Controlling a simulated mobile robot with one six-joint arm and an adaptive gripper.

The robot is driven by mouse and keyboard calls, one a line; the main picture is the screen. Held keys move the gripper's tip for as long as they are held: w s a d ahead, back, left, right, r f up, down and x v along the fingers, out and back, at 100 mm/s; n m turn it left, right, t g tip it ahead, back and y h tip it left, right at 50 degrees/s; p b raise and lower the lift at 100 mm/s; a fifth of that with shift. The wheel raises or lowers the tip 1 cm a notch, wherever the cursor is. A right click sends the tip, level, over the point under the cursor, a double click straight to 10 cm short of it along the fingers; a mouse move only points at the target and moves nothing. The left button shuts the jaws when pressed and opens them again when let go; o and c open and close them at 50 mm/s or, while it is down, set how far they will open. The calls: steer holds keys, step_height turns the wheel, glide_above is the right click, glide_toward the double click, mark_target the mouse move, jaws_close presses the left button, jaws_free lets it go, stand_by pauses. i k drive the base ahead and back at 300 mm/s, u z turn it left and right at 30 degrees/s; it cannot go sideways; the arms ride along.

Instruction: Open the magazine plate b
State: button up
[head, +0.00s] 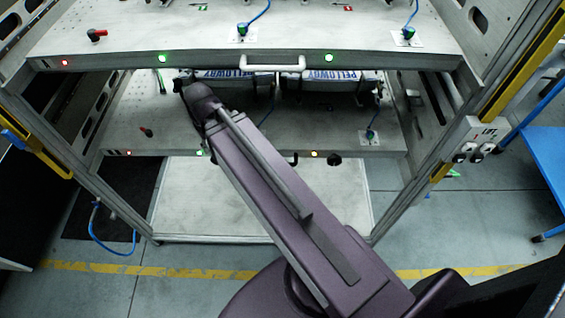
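Two grey magazine plates show in the head view, one above the other. The upper plate (200,50) has a white bar handle (272,63) on its front edge. The lower plate (330,135) sits below it, and my arm crosses its front edge. A small dark curved piece (293,159) shows beside my arm at that edge; I cannot tell whether it is part of a handle. No letter that marks plate b is readable. My gripper is hidden behind my own arm, so its place at the lower plate and its opening cannot be seen.
Label packs (335,77) lie on the lower plate, under the upper one. A dark round knob (334,160) is at the lower plate's front edge. Frame posts stand on both sides, with a switch box (476,143) at the right. A blue table (545,165) stands far right.

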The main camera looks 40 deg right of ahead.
mark_target(325, 125)
steer(key=z, duration=0.1)
steer(key=k, duration=2.1)
steer(key=u, duration=0.5)
steer(key=i, duration=1.05)
